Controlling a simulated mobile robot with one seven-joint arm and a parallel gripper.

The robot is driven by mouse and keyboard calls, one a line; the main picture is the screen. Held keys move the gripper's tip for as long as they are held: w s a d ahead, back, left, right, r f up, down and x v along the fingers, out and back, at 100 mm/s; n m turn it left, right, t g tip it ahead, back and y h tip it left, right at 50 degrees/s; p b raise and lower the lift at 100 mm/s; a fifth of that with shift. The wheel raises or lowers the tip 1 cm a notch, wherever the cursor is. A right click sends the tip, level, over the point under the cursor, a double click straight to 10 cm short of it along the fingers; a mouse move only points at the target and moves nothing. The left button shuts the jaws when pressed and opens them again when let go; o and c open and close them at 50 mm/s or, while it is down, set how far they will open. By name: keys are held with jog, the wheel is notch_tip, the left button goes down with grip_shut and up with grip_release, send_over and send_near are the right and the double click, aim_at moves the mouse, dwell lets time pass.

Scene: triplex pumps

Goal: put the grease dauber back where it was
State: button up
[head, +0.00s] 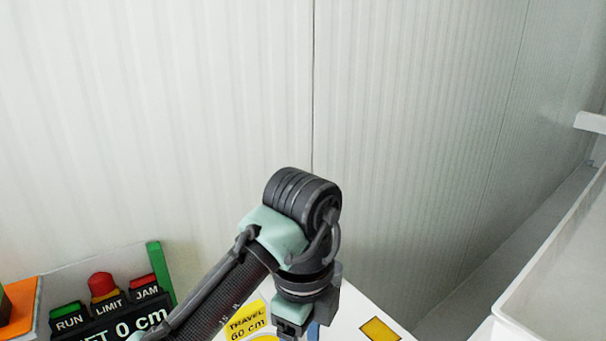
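My arm comes in from the bottom edge and bends down at a dark ribbed joint. The upper part of my gripper (302,318) shows at the bottom edge, above a white surface (358,312). Its fingertips are cut off by the frame, so I cannot tell whether it is open or shut. A small blue piece (314,331) shows beside it; I cannot tell what it is. I cannot make out the grease dauber or its place in this view.
At lower left stands a dark panel with lamps marked RUN (68,318), LIMIT (106,300) and JAM (143,287). A yellow TRAVEL 60 cm label (246,322) and a yellow square (379,330) lie on the white surface. A white tray-like rim (545,270) stands right. Ribbed walls stand behind.

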jog(key=w+d+r+n+t+h, duration=0.1)
jog(key=w+d+r+t+h, duration=0.15)
jog(key=d, duration=0.25)
jog(key=w+d+r+n+t+h, duration=0.1)
jog(key=w+d+r+t, duration=0.15)
jog(key=d, duration=0.25)
jog(key=w+d+r+n+t+h, duration=0.1)
jog(key=d+r+n+t+h, duration=0.2)
jog(key=r, duration=0.4)
jog(key=w+d+r+n+t+h, duration=0.1)
jog(key=d+r+t+h, duration=0.15)
jog(key=d+r, duration=0.35)
jog(key=s+a+r+n+t+y, duration=0.1)
jog(key=s+a+r+n+t, duration=0.2)
jog(key=a+r+n+t, duration=0.45)
jog(key=s+a+r+n+t+y, duration=0.1)
jog(key=s+a+r+n+t, duration=0.25)
jog(key=r, duration=0.75)
jog(key=s+a+r+n+t+y, duration=0.4)
jog(key=s+a+n+t+y, duration=0.2)
jog(key=s+a+y, duration=0.1)
jog(key=shift+s+a+n, duration=0.3)
jog(key=shift+s+a, duration=0.15)
jog(key=shift+a, duration=0.05)
jog(key=shift+r, duration=0.1)
